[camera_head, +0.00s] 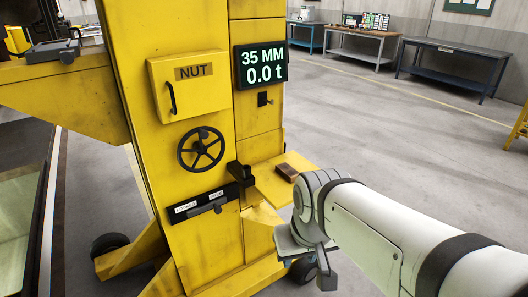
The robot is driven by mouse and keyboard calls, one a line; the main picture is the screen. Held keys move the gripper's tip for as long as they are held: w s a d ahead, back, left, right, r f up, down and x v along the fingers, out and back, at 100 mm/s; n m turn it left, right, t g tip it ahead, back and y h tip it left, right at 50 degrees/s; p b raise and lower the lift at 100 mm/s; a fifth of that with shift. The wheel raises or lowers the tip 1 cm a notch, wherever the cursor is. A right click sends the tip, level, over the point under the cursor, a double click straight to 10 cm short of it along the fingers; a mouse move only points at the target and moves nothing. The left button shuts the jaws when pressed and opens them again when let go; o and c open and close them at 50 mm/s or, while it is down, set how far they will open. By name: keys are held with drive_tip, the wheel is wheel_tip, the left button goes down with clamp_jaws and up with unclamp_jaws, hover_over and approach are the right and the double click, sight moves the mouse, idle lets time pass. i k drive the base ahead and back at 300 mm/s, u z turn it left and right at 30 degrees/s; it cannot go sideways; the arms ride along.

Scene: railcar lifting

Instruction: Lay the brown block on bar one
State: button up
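A small brown block (287,172) lies on the yellow side shelf (262,186) of the yellow lifting column. My gripper (308,262) points down in front of and below the shelf, at its right, apart from the block in the picture. Its fingers are partly hidden by my wrist, and I cannot tell whether they are open or shut. A yellow bar (60,98) with a dark pad (52,51) reaches left from the column. No label for bar one is readable, so I cannot tell whether this is it.
The yellow column (190,110) carries a NUT box (190,84), a black handwheel (201,149), a display (261,66) reading 35 MM and 0.0 t, and a lever panel (205,204). Workbenches (452,49) stand at the back. A pit edge (42,215) runs at left.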

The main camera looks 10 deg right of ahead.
sight(54, 45)
drive_tip(key=i, duration=0.9)
drive_tip(key=u, duration=0.05)
